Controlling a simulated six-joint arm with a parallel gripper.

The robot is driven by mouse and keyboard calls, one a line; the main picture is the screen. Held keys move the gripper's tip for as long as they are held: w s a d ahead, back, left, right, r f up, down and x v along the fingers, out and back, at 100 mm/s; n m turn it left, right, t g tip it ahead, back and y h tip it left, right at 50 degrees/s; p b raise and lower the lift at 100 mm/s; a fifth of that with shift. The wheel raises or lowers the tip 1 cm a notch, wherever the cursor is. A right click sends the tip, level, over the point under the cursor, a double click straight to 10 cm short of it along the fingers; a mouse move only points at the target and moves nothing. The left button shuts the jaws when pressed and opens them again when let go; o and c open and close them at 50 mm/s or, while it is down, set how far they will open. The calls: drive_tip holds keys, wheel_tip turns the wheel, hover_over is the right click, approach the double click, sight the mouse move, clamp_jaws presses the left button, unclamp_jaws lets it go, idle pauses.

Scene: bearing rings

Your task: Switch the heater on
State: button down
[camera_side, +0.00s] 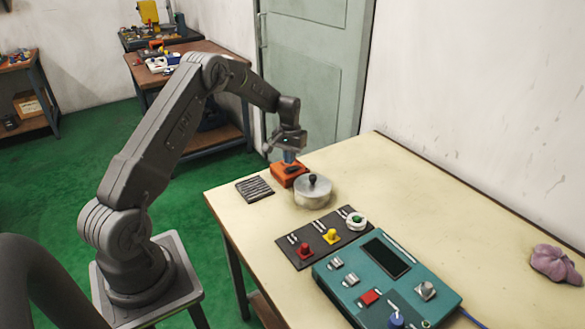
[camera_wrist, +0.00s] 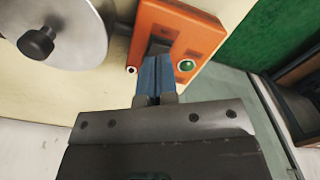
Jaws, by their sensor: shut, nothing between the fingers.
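An orange box (camera_side: 284,178), likely the heater's switch box, sits on the table beside a lidded metal pot. In the wrist view the orange box (camera_wrist: 205,32) shows a dark switch part (camera_wrist: 158,47) in its top and a round green lamp or button (camera_wrist: 186,65) near one corner. My gripper (camera_side: 290,160) is shut and empty, pointing down over the box. In the wrist view its blue fingertips (camera_wrist: 156,60) are at the dark part and partly hide it. I cannot tell whether they touch it, which way the switch is set, or whether the green part is lit.
The silver pot (camera_side: 312,192) with a black knob stands close to the box. A dark ribbed pad (camera_side: 255,189), a black board (camera_side: 318,240) with red, yellow and green knobs, and a teal control panel (camera_side: 405,302) are nearby. The table's right side is mostly clear, except a pink cloth (camera_side: 556,264).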

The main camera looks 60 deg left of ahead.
sight(290, 168)
drive_tip(key=shift+f, duration=1.4)
idle(0.8)
drive_tip(key=shift+r, duration=3.6)
drive_tip(key=s+d+r+m+t, duration=0.1)
drive_tip(key=s+d+r+m, duration=0.1)
drive_tip(key=s+d+r, duration=0.5)
drive_tip(key=s+d+r+m+t, duration=0.1)
drive_tip(key=s+d+r+t, duration=0.1)
drive_tip(key=d+r, duration=0.95)
drive_tip(key=s+d+r+m+t, duration=0.1)
drive_tip(key=s+d, duration=0.4)
drive_tip(key=s, duration=0.5)
drive_tip(key=s+d+m+t, duration=0.1)
drive_tip(key=s+d+m, duration=0.1)
drive_tip(key=s+d, duration=0.3)
drive_tip(key=s, duration=0.4)
drive_tip(key=shift+s+r+t, duration=0.3)
drive_tip(key=shift+s+r, duration=0.05)
drive_tip(key=shift+r, duration=0.05)
